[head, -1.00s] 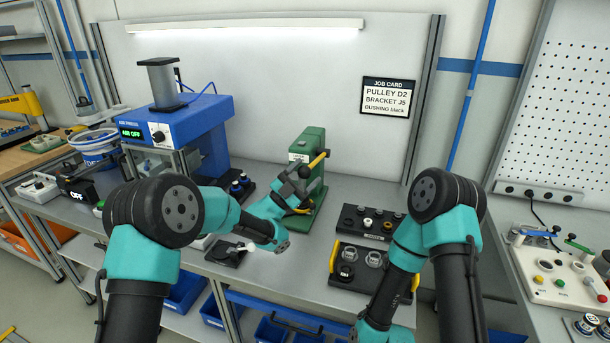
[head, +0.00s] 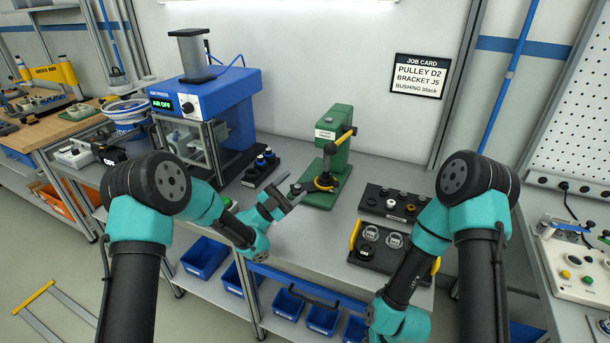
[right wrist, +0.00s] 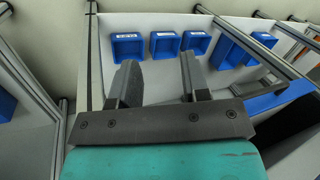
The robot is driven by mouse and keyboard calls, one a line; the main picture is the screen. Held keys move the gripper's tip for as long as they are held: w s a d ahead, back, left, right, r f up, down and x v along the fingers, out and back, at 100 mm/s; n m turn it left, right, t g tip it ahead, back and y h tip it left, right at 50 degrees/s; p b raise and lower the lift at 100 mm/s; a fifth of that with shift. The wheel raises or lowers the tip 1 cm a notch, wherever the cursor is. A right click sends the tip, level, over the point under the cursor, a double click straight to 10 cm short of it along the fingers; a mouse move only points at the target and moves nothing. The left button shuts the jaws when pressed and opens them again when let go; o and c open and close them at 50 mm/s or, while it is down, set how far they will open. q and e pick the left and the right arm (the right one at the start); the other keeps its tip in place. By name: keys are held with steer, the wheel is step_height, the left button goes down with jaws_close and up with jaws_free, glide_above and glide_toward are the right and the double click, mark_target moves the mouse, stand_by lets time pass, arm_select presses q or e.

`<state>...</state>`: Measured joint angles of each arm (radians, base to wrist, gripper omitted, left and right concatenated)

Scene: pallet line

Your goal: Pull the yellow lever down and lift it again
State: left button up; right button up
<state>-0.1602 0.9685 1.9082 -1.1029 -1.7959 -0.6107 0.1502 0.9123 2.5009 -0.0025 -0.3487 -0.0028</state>
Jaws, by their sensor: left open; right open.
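The green press (head: 322,154) stands on the bench at the middle of the head view. Its yellow lever (head: 344,138) slopes down to the left from the top right side to a black knob (head: 330,149). My left gripper (head: 284,198) is open and empty, in front and left of the press, apart from the lever. My right gripper (right wrist: 158,75) is open and empty in the right wrist view, with blue bins beyond it; its fingers are outside the head view.
The blue press (head: 215,98) reading AIR OFF stands at the left. Two dark trays with parts, a rear one (head: 370,202) and a front one with yellow handles (head: 372,262), lie right of the green press. Blue bins (head: 204,258) sit below the bench. A job card (head: 420,76) hangs behind.

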arm_select(q)
steer(key=shift+v, duration=1.15)
